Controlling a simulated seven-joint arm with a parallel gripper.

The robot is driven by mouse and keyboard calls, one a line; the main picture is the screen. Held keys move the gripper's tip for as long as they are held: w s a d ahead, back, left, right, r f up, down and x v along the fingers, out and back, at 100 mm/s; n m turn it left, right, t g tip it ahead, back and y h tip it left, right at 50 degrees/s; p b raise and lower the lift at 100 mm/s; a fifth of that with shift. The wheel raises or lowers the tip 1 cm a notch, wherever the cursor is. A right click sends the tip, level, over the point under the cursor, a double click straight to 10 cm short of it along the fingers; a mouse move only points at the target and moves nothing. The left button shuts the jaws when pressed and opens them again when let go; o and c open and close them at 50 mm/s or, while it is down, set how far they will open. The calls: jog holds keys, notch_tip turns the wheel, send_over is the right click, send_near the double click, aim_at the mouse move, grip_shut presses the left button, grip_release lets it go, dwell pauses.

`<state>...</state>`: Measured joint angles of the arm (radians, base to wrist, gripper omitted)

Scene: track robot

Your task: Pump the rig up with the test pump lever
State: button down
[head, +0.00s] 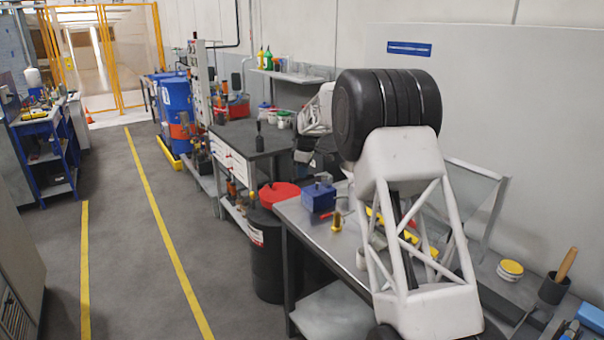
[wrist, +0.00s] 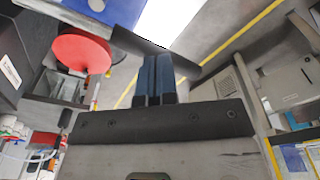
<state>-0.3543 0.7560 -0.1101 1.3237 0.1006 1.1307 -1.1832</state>
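A blue box-shaped unit (head: 318,197) with grey fittings on top stands on the steel bench (head: 305,222); it looks like the test pump. In the wrist view a blue block with a pale patch (wrist: 95,8) at the top edge may be the same unit. A dark bar (wrist: 135,40) slants just beyond my fingertips; it may be the lever, and I cannot tell if they touch. My gripper (wrist: 155,75) has its two blue fingers close together, with nothing visible between them. In the head view my arm hides the gripper.
A black drum with a red lid (head: 280,193) stands left of the steel bench, and its lid (wrist: 78,54) is left of my fingers. A dark-topped bench (head: 245,138) stands behind. A tub with a yellow lid (head: 511,268) is at right. The left floor aisle is clear.

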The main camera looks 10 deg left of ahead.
jog(key=shift+s+d+r, duration=0.1)
jog(key=shift+d+r, duration=0.1)
jog(key=shift+d, duration=0.55)
jog(key=shift+s+d+r, duration=0.1)
jog(key=shift+d+r, duration=0.1)
jog(key=shift+d, duration=0.5)
jog(key=shift+r, duration=0.1)
notch_tip(320, 180, up, 8)
jog(key=shift+d+f, duration=0.2)
jog(key=shift+d, duration=0.2)
dwell(0.4)
